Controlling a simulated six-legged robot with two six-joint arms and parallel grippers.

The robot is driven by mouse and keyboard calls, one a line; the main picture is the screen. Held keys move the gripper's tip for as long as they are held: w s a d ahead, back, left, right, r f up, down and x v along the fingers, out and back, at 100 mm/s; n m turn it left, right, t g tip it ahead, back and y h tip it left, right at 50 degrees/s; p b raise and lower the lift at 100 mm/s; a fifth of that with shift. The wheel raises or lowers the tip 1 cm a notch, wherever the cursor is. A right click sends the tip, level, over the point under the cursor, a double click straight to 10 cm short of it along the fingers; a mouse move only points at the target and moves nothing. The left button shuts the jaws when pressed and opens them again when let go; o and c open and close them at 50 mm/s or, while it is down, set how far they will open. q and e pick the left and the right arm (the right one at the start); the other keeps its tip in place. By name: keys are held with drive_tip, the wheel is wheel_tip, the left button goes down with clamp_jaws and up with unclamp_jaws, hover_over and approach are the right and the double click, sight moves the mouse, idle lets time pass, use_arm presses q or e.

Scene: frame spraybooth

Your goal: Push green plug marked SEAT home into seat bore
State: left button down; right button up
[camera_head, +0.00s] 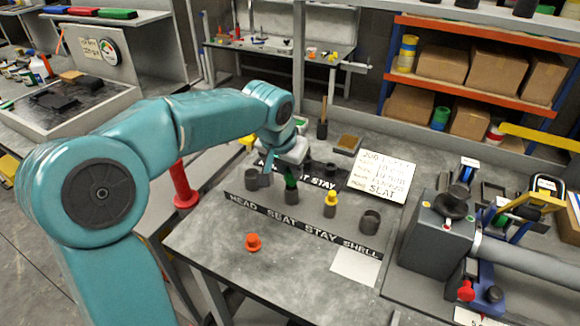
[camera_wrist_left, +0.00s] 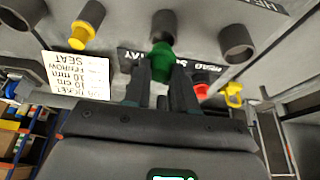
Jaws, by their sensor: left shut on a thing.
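The green plug (camera_head: 291,184) stands upright at the mouth of the dark seat bore (camera_head: 292,197), behind the word SEAT on the front strip. The wrist view shows the green plug (camera_wrist_left: 161,52) between my fingertips, in line with the bore (camera_wrist_left: 163,25). My left gripper (camera_head: 284,174) is shut on the plug, above the bore; its fingers also show in the wrist view (camera_wrist_left: 161,70). How deep the plug sits, and any marking on it, I cannot tell. My right gripper is not in view.
The head bore (camera_head: 252,179) and shell bore (camera_head: 370,221) look empty. A yellow plug (camera_head: 330,197) stands in the stay bore. An orange plug (camera_head: 253,242) is on the bench in front. A written card (camera_head: 381,175) and grey machine (camera_head: 437,238) are to the right.

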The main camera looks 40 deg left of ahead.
use_arm(q)
drive_tip(key=shift+f+b, duration=1.25)
drive_tip(key=shift+f, duration=0.15)
drive_tip(key=c, duration=0.8)
unclamp_jaws()
drive_tip(key=shift+c, duration=0.2)
drive_tip(key=shift+r, duration=0.1)
drive_tip(key=p+v, duration=0.2)
drive_tip(key=v, duration=1.4)
drive_tip(key=shift+s, duration=0.1)
